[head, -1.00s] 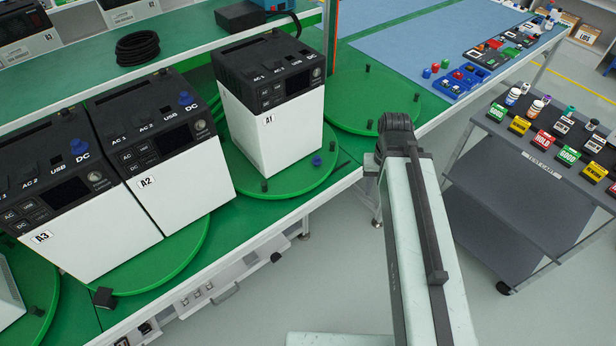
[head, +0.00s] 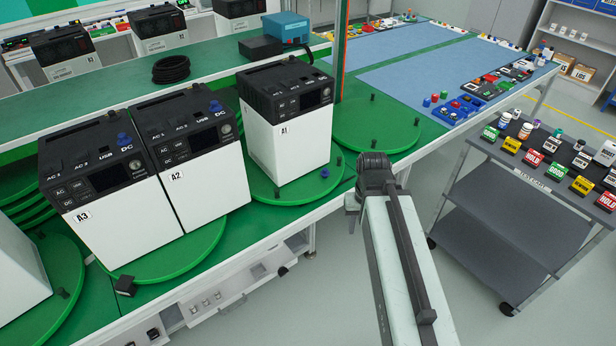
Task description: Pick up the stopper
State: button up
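A small blue stopper (head: 324,173) lies on the green turntable (head: 262,186) at the front right foot of the white and black unit A1 (head: 290,155). Similar blue stoppers stand on top of unit A2 (head: 214,105) and unit A3 (head: 122,138), by their DC labels. No blue stopper shows on top of A1. My arm reaches up from the bottom to the right of A1, ending in view at a dark joint.
Small dark pegs stand on the turntables, one beside the stopper (head: 339,161). An empty green turntable (head: 375,128) is behind my arm. A grey cart (head: 480,205) with bottles and coloured label blocks stands at right. A shelf with a black cable coil (head: 171,69) runs behind the units.

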aim_at(325, 173)
jog(key=u, duration=0.15)
jog(key=i, duration=1)
jog(key=u, duration=0.1)
jog(key=k, duration=0.5)
jog(key=u, duration=3.85)
jog(key=k, duration=2)
jog(key=z, duration=0.05)
